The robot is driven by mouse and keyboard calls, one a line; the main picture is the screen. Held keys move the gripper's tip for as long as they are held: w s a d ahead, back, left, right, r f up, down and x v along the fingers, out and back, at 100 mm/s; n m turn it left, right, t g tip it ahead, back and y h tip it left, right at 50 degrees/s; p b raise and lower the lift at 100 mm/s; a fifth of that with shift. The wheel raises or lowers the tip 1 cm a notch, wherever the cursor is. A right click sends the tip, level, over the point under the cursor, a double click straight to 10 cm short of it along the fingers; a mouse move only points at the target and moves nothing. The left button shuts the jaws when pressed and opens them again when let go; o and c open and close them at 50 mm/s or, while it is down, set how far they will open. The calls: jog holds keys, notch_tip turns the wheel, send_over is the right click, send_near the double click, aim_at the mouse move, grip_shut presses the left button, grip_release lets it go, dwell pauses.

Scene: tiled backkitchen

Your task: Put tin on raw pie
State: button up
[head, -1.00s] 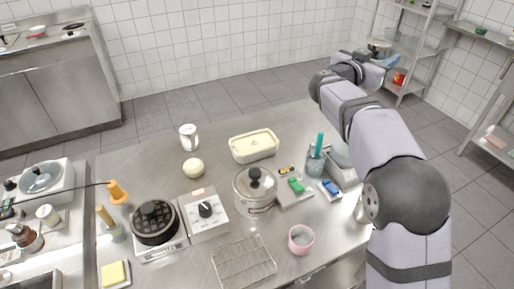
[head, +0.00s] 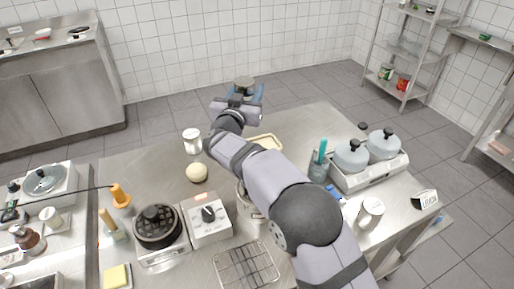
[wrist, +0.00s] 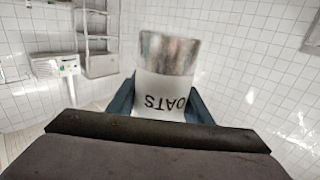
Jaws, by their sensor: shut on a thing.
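My gripper (head: 245,92) is shut on a tin (wrist: 165,85) with a silvery end and a white side lettered "OATS". The lettering is upside down in the wrist view. In the head view the held tin's grey end (head: 244,82) shows between the blue fingers, raised beyond the far side of the table.
A white and silver can (head: 192,141) and a pale dough ball (head: 197,173) stand left of my arm. My arm partly covers a pot (head: 250,205).

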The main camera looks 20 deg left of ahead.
notch_tip(320, 180, down, 10)
jog(key=p, duration=0.1)
jog(key=shift+s+a, duration=0.2)
jog(key=shift+a, duration=0.05)
dwell(0.7)
jog(key=shift+f, duration=0.1)
jog(key=o, duration=1.3)
jog(key=shift+f, duration=0.1)
jog(key=shift+o, duration=0.2)
jog(key=shift+s, duration=0.1)
jog(key=shift+s+d+b, duration=0.15)
jog(key=shift+s+b, duration=0.15)
jog(key=shift+s, duration=0.9)
jog(key=shift+s+d+b, duration=0.2)
jog(key=shift+s+b, duration=0.15)
jog(key=shift+s, duration=0.8)
jog(key=shift+s+d+b, duration=0.15)
jog(key=shift+s+b, duration=0.15)
jog(key=shift+s, duration=0.9)
